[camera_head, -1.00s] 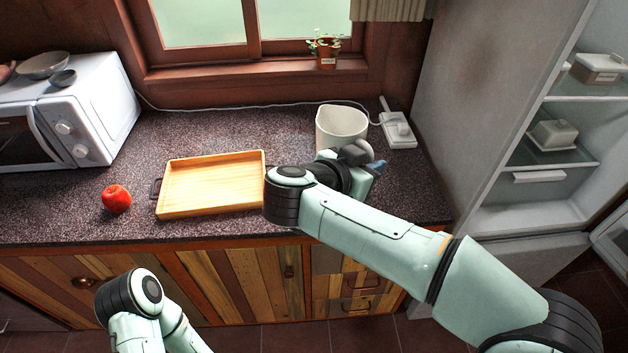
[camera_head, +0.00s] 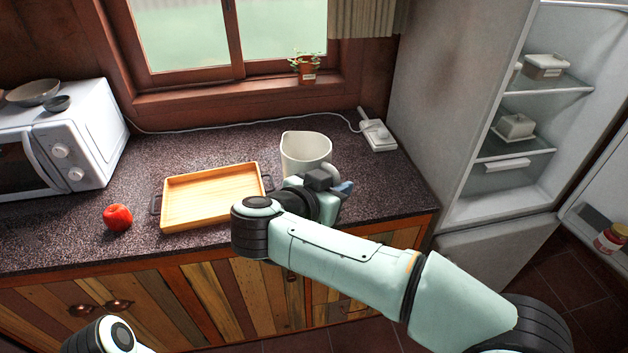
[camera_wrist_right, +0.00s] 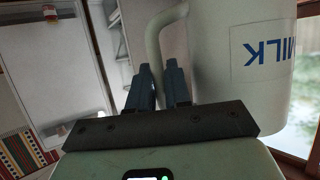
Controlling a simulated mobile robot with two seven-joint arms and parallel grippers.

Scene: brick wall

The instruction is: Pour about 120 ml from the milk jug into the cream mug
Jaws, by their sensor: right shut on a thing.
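The milk jug (camera_head: 306,148) is a pale, wide-mouthed jug at the back right of the counter, roughly upright in the head view. Its upside-down MILK label shows in the right wrist view, where the jug (camera_wrist_right: 245,70) fills the right side. My right gripper (camera_head: 325,182) is shut on the jug's handle (camera_wrist_right: 157,40); its dark fingers (camera_wrist_right: 163,88) show in the wrist view. I cannot tell whether the jug's base touches the counter. My left arm shows only at the bottom left; its gripper is out of view. I see no cream mug.
A wooden tray (camera_head: 167,205) lies left of the jug, with a red apple (camera_head: 117,217) beside it. A microwave (camera_head: 85,140) stands at the left. A white power strip (camera_head: 378,136) with a cable lies behind right. An open fridge (camera_head: 480,195) stands on the right.

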